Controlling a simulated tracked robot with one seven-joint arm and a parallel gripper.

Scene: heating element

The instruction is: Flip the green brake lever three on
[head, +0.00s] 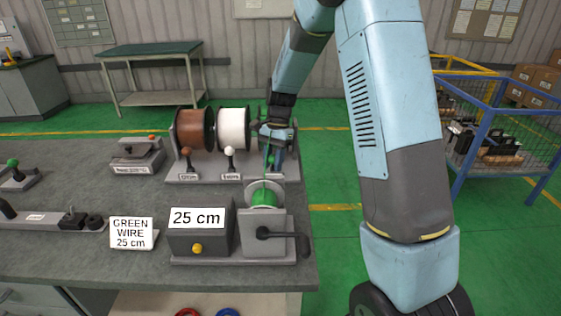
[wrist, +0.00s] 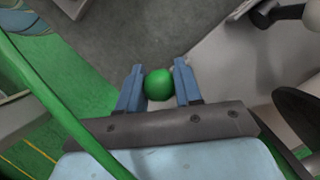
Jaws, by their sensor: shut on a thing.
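The green brake lever's round green knob (wrist: 158,84) sits between the two blue fingers of my gripper (wrist: 157,76) in the wrist view. The fingers are shut on it, one on each side. In the head view my gripper (head: 273,150) is at the right end of the spool rack (head: 205,177), and a bit of green knob (head: 271,161) shows at the fingers. The lever's shaft and label are mostly hidden, so its exact tilt cannot be told. A brown-knobbed lever (head: 187,155) and a white-knobbed lever (head: 229,154) stand upright to the left.
A brown spool (head: 194,129) and a white spool (head: 231,130) sit behind the levers. A green wire (wrist: 65,110) runs close beside my gripper, down to a green-wound coil (head: 264,198). The "25 cm" box (head: 200,240) stands in front. Green floor lies right of the bench.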

